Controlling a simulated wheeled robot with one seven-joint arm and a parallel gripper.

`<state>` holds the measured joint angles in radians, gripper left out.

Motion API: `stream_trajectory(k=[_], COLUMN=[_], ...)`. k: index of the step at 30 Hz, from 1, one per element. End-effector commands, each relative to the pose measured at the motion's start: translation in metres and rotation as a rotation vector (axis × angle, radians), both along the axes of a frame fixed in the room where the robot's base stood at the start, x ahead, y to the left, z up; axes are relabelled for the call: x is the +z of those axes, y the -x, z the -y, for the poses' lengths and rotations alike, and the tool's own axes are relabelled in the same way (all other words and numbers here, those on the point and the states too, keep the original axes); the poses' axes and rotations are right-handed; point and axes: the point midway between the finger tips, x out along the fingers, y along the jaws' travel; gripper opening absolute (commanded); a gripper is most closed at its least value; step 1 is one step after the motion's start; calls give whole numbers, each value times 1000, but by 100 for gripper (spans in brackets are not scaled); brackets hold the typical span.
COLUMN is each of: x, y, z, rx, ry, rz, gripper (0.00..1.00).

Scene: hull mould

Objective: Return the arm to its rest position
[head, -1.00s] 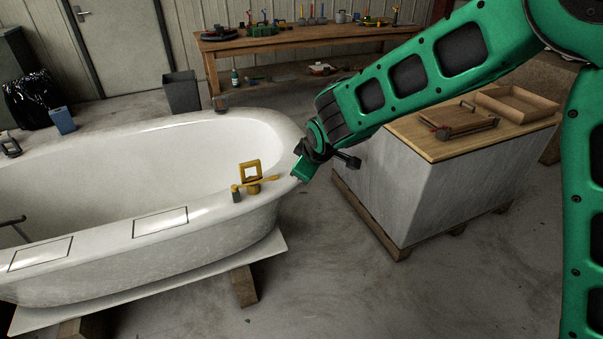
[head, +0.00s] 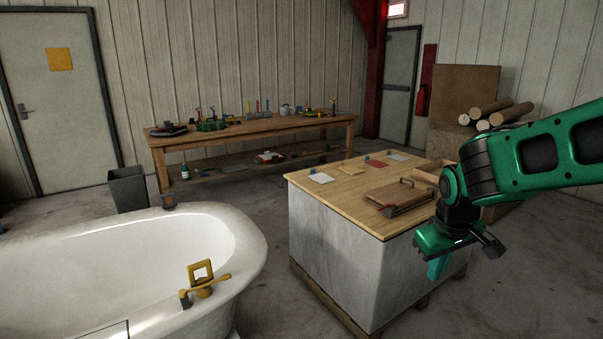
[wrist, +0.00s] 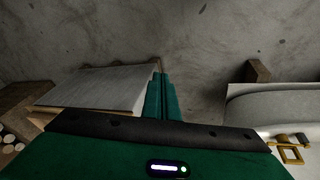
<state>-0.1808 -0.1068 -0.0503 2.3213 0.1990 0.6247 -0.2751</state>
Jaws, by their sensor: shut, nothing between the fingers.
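My green arm reaches in from the right edge of the head view. My gripper (head: 437,268) hangs pointing down in front of the right part of the wood-topped block, apart from the hull mould. In the wrist view its two green fingers (wrist: 160,98) are together with nothing between them. The white hull mould (head: 245,235) is at the lower left of the head view, and part of it shows at the right of the wrist view (wrist: 275,105). A yellow clamp-like tool (head: 203,283) sits on the mould's rim.
The wood-topped block (head: 345,265) carries a wooden board with handles (head: 400,193), a tray and several flat cards. A workbench (head: 260,127) with several tools stands at the back wall. A dark bin (head: 127,190) stands left of it. Floor shows between mould and block.

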Motion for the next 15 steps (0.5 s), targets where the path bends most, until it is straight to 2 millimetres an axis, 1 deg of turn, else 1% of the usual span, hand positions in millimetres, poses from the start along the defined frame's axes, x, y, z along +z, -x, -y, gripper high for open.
stream_trajectory(k=[1,2,3,5,6,8,9,12,15], x=[4,6,7,8,9,8,8,6,3], y=[24,39,60,94,116,148,168,209,237], z=[26,39,55,75,86,98,103,110,111], rx=[-91,-143,-214,-320,-390,-489,-549,-675,-758], ry=[-17,-28,-44,-71,-92,-121,-141,-186,-218], rz=[-19,-35,-55,-86,-106,-134,-152,-190,-218], gripper=[0,0,0,0,0,0,0,0,0])
